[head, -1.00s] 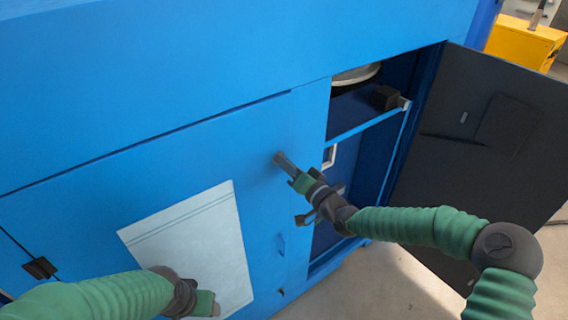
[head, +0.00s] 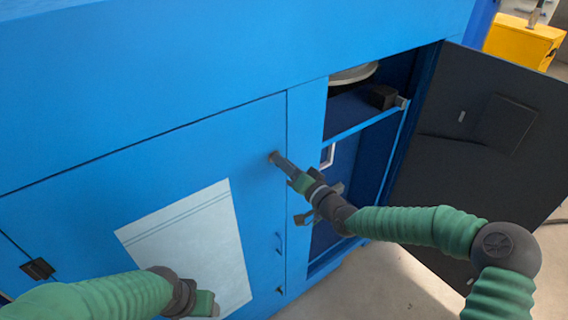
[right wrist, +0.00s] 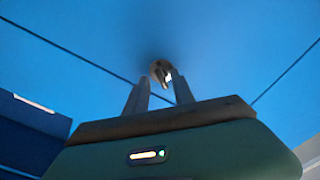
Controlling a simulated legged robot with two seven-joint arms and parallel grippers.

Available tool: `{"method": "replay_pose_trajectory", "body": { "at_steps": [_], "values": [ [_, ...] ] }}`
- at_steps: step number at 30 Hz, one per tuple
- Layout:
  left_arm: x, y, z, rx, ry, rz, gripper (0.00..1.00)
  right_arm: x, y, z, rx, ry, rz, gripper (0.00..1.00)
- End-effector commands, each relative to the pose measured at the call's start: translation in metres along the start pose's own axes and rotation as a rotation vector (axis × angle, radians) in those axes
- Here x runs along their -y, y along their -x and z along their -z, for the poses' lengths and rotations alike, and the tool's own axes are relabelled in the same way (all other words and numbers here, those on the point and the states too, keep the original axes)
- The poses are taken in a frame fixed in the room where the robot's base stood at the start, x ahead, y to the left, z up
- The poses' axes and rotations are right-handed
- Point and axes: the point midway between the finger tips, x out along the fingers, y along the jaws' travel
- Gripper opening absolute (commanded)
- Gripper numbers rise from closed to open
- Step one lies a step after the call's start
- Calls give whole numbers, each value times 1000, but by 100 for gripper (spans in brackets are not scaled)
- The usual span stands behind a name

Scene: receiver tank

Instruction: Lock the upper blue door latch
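The blue door (head: 170,165) is nearly flush with the blue cabinet front, with thin seams along its top and right edges. The upper latch (right wrist: 160,73) is a small metallic piece near the door's upper right. My right gripper (head: 275,160) is at this latch. A lower latch (head: 279,290) shows near the door's bottom right. My left gripper (head: 206,304) is in front of the white sheet; its fingers are unclear.
A white sheet (head: 190,240) is on the door front. At the right, a dark door (head: 465,140) stands open beside an open compartment with a shelf (head: 365,122). A handle (head: 279,243) sits below the upper latch. A yellow box (head: 522,42) stands far behind.

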Motion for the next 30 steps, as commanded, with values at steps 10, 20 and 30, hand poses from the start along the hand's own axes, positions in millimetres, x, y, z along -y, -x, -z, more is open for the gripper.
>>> {"method": "replay_pose_trajectory", "body": {
  "at_steps": [10, 20, 30],
  "values": [
    [0, -10, -2, 0, 0, 0, 63, -4, 36, -1, 0, 1, -3, 30],
    [0, -20, -5, 0, 0, 0, 63, -5, 131, 1, -1, 0, -5, 30],
    [0, -20, -5, 0, 0, 0, 63, -3, 169, 1, 0, -3, -1, 30]
  ]
}}
